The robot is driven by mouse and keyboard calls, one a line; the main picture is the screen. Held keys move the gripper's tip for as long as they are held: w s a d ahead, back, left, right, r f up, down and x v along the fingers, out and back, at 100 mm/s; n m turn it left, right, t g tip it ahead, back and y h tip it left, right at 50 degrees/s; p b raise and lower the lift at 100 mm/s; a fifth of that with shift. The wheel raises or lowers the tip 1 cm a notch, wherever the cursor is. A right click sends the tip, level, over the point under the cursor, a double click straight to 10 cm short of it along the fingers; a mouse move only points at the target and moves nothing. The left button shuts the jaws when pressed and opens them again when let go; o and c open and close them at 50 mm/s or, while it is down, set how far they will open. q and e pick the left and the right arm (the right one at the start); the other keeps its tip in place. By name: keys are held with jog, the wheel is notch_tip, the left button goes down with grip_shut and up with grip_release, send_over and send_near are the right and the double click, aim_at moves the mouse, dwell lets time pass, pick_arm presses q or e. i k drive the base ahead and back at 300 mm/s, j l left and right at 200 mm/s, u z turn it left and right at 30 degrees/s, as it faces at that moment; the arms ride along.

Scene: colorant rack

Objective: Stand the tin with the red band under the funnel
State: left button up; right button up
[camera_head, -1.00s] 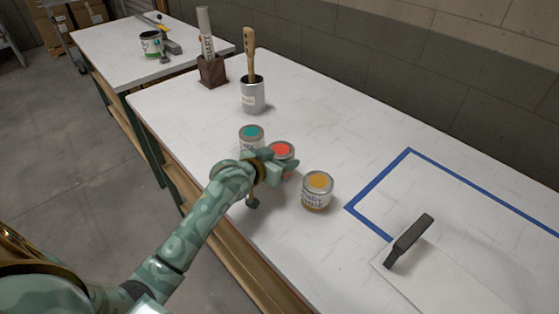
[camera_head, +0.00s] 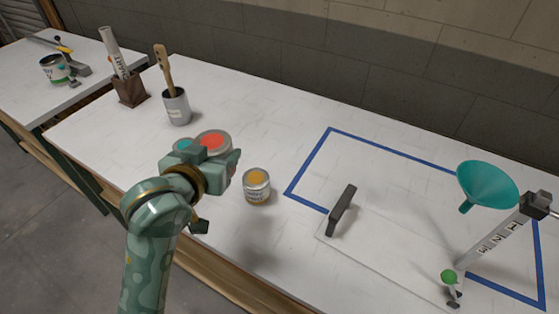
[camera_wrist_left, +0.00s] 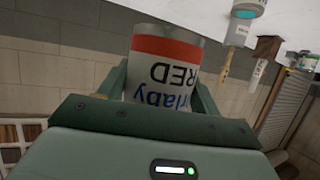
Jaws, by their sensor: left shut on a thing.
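The tin with the red band (camera_head: 213,139) has a red disc on its lid. It is in my left gripper (camera_head: 222,160), held above the table in the head view. In the left wrist view the tin (camera_wrist_left: 168,62) sits between the fingers, its red band and the word RED showing upside down. The teal funnel (camera_head: 487,184) is on a stand (camera_head: 490,245) at the right of the head view, and the space below it looks empty. My right gripper is not in view.
A yellow-lidded tin (camera_head: 257,186) stands right of my left gripper. A teal-lidded tin (camera_head: 183,146) is partly hidden behind it. A brush pot (camera_head: 176,107) stands farther back.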

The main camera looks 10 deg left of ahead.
aim_at(415, 261)
jog(key=k+l+z, duration=0.3)
jog(key=l+z, duration=0.15)
jog(key=z, duration=0.75)
jog(key=k+l, duration=0.05)
